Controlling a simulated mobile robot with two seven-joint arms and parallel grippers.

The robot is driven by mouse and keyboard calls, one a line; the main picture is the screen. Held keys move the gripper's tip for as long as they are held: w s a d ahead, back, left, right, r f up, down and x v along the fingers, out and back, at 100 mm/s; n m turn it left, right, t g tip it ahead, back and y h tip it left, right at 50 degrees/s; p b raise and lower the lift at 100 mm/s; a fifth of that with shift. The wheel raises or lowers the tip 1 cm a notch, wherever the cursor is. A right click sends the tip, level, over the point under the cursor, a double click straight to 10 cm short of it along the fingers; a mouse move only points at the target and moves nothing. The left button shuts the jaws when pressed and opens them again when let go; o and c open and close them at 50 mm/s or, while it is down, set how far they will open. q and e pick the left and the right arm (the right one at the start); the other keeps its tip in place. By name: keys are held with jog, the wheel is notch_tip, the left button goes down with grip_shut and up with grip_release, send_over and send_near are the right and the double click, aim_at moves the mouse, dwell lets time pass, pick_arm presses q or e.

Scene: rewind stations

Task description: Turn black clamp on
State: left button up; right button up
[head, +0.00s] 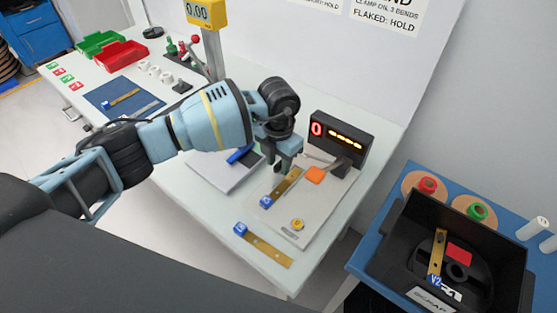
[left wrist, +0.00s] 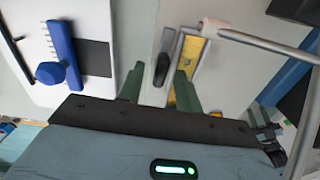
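The black clamp (left wrist: 162,69) shows in the left wrist view as a small black lever on the pale plate, beside a metal-edged channel with a brass strip (left wrist: 187,94). My left gripper (left wrist: 160,84) is open, its two dark green fingers on either side of the clamp with gaps visible. In the head view my left gripper (head: 286,158) points down over the back of the station plate (head: 318,205) and hides the clamp. The brass strip with a blue tag (head: 287,184) lies on that plate. My right gripper is not in view.
A black display (head: 338,136) with a red 0 stands behind the plate, near an orange block (head: 315,175) on a lever. A yellow button (head: 298,224) is at the plate's front. Another brass strip (head: 268,250) lies on the table. A black scrap bin (head: 397,240) stands right.

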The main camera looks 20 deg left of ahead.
pick_arm(q)
grip_shut()
jog(key=m, duration=0.5)
jog(key=shift+m+b, duration=0.3)
jog(key=shift+b, duration=0.05)
jog(key=m+b, duration=0.1)
jog(key=m, duration=0.3)
jog(key=shift+w+a+f, duration=0.1)
jog(key=shift+w, duration=0.05)
jog(key=m+b, duration=0.1)
jog(key=m, duration=0.3)
jog(key=shift+w+m+b, duration=0.1)
jog(key=shift+m+b, duration=0.35)
jog(key=shift+m, duration=1.35)
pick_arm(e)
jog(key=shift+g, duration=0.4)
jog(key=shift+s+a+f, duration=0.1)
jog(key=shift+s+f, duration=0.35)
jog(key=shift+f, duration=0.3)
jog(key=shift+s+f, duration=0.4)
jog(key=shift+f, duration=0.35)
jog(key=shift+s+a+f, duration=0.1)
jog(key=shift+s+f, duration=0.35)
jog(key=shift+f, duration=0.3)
